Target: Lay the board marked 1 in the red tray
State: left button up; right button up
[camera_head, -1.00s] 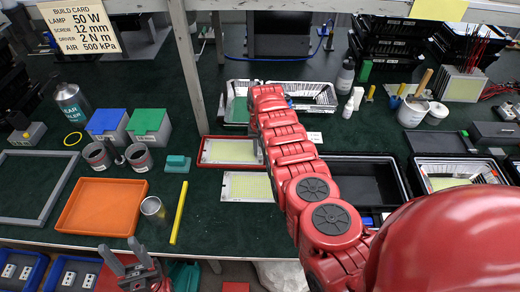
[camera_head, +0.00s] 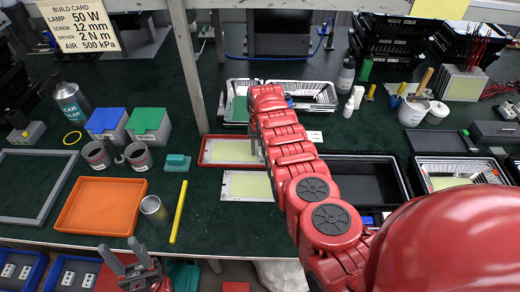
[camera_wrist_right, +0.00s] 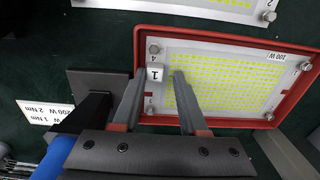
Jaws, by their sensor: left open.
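The red tray (camera_head: 203,161) stands near the middle of the bench. A white board with yellow LED dots (camera_head: 228,151) lies inside its rim. My left gripper (camera_head: 120,248) is open and empty at the front edge.
A second LED board (camera_head: 247,186) lies on the bench just in front of the red tray. An orange tray (camera_head: 100,207), a yellow bar (camera_head: 179,212) and a metal cup (camera_head: 153,208) are to the left. A black tray (camera_head: 355,178) is to the right.

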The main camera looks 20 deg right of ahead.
jog(key=shift+o, duration=0.6)
jog(key=shift+d, duration=0.1)
